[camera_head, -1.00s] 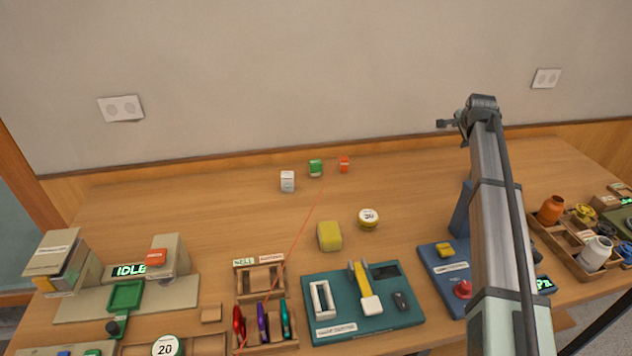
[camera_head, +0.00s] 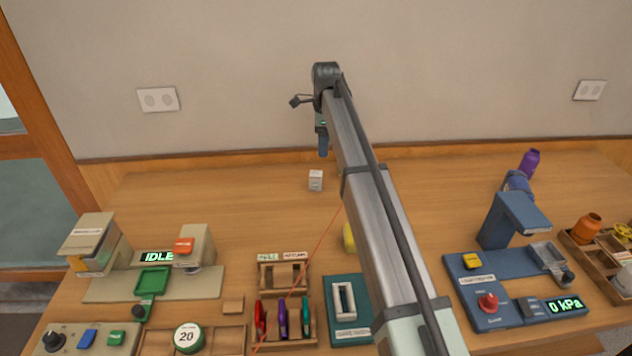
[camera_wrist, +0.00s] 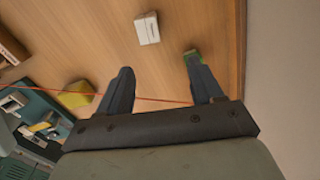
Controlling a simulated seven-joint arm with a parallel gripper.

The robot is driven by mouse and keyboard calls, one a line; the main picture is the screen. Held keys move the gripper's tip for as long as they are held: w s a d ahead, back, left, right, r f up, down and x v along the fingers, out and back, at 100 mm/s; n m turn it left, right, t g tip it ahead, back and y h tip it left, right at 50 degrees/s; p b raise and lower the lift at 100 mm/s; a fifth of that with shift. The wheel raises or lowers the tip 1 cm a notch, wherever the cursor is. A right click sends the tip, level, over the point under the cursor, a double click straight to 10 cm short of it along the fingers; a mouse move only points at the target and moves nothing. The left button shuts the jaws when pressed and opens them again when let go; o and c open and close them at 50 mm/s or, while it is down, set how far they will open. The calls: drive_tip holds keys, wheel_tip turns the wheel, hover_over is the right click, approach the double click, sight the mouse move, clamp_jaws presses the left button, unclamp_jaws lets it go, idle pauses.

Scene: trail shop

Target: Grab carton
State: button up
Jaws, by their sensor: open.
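A small white carton (camera_head: 316,180) stands alone toward the back of the table. It also shows in the wrist view (camera_wrist: 147,28), beyond the fingertips and apart from them. A green box (camera_wrist: 191,55) lies at the tip of my right-hand finger in the wrist view, partly covered by it; I cannot tell whether they touch. In the head view my arm hides the green box and the red box. My gripper (camera_wrist: 158,66) is open with nothing held between its fingers. In the head view it hangs near the back wall (camera_head: 323,143), its fingers barely visible.
A yellow block (camera_head: 348,238) is half hidden by my arm. The back left table is clear. The wall (camera_wrist: 285,75) is close by.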

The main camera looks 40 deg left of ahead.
sight(316, 173)
drive_tip(key=f, duration=0.4)
drive_tip(key=s+f, duration=0.1)
drive_tip(key=f, duration=0.4)
drive_tip(key=s+a+f, duration=0.1)
drive_tip(key=f, duration=0.3)
drive_tip(key=shift+s+a+f, duration=0.1)
drive_tip(key=shift+s+f, duration=0.1)
drive_tip(key=shift+f, duration=0.05)
drive_tip(key=c, duration=1.1)
